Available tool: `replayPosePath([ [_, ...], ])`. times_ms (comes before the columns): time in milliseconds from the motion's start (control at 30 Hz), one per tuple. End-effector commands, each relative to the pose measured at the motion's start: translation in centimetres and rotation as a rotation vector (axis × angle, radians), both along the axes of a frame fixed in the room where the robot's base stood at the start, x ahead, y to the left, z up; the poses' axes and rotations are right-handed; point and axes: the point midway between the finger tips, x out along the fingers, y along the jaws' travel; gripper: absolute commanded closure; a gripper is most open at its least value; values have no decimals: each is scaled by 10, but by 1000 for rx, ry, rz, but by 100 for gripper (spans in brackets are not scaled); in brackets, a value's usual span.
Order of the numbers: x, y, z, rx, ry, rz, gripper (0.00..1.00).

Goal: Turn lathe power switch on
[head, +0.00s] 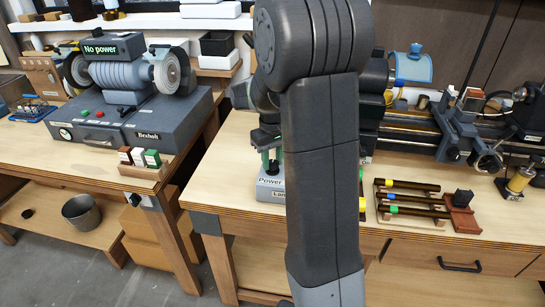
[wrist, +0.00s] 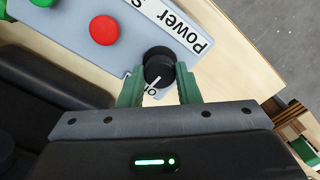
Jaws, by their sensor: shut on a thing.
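The lathe power switch is a round black knob (wrist: 158,60) on a grey control box, next to a "Power S…" label, in the wrist view. A white mark shows at its near edge; its setting is hard to read. My gripper (wrist: 158,82) has green fingers on both sides of the knob and is shut on it. The lathe (head: 465,125) stands on the right bench, partly behind my arm.
A red button (wrist: 103,30) sits beside the knob on the box. A rack of dark-handled tools (head: 410,195) lies right of my arm. On the left bench stands a grinder (head: 130,75) with a "No power" sign. The bench front left of the control box is clear.

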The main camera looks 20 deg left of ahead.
Motion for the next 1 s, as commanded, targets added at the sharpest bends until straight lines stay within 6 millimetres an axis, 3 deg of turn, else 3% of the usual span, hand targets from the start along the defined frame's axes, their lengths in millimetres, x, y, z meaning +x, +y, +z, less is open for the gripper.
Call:
replayPosePath([
  [600, 0, 0, 1, 0, -1, -544, 93],
  [1000, 1, 0, 1, 1, -2, -718, 93],
])
